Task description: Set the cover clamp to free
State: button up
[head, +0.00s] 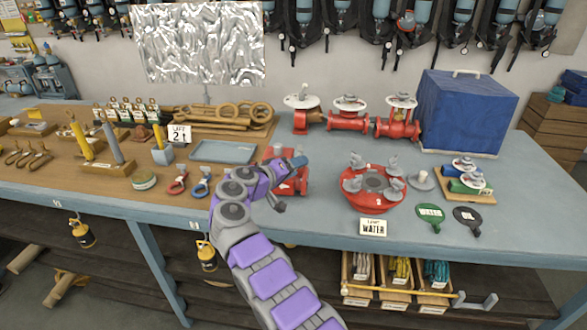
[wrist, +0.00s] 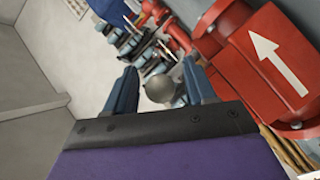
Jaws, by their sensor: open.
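The red fitting (head: 292,186) with a white arrow stands near the bench's front edge, partly hidden behind my arm. It fills the right of the wrist view (wrist: 265,65). A grey round knob (wrist: 160,88) shows between my fingers; it may be the end of the cover clamp's handle, but I cannot tell its setting. My gripper (head: 298,161) is beside the fitting's upper part. In the wrist view my gripper (wrist: 158,68) is open, with a blue finger on either side of the knob. Contact with the knob cannot be made out.
A round red flange (head: 373,206) with grey clamps stands to the right, behind a WATER sign (head: 373,228). Red valves (head: 348,120) line the back, beside a blue case (head: 468,110). A grey tray (head: 222,151) lies to the left. Bare bench lies between fitting and flange.

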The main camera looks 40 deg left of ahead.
jog(key=p+v, duration=0.2)
jog(key=v, duration=1.5)
jog(key=shift+s, duration=0.15)
jog(key=shift+a+f, duration=0.1)
